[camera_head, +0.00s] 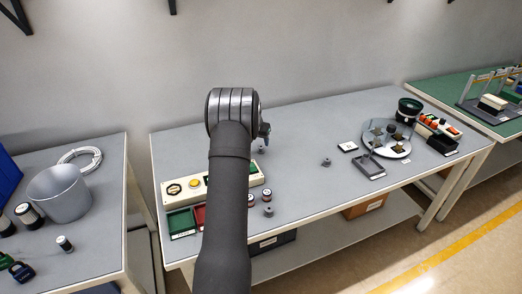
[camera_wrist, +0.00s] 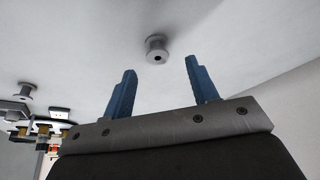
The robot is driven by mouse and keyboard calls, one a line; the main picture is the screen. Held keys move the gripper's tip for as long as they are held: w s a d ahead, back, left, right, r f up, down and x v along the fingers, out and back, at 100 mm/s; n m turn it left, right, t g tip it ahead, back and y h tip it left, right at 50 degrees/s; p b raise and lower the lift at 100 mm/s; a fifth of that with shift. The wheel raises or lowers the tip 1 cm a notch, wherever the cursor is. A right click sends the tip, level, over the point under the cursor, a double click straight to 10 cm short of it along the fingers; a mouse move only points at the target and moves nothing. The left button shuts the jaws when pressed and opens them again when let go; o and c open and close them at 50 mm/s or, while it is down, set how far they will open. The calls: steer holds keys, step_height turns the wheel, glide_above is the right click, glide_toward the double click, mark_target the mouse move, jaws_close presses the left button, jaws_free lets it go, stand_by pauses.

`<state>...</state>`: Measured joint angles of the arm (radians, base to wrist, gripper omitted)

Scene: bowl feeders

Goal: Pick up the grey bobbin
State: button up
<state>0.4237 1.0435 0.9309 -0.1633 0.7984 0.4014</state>
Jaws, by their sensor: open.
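A grey bobbin (camera_wrist: 157,48) stands on the grey table in the wrist view, beyond the fingertips and between their lines, apart from both. My gripper (camera_wrist: 158,75) is open, with two blue fingers and nothing between them. In the head view my gripper (camera_head: 265,130) is mostly hidden behind my wrist. A small grey bobbin (camera_head: 262,149) shows just below it. Another grey bobbin (camera_head: 326,162) stands farther right on the table; a second one also shows at the left of the wrist view (camera_wrist: 25,90).
A control box (camera_head: 183,187) with buttons, green (camera_head: 181,222) and red bins, and small dark-and-red parts (camera_head: 251,199) lie near my arm. A round plate (camera_head: 387,138), a grey tray (camera_head: 369,167) and a dark bowl (camera_head: 409,108) stand at the right. The middle is fairly clear.

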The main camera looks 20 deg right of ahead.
mark_target(261, 147)
steer(key=x, duration=0.5)
steer(key=shift+s+f, duration=0.1)
steer(key=shift+s, duration=0.15)
steer(key=c, duration=1)
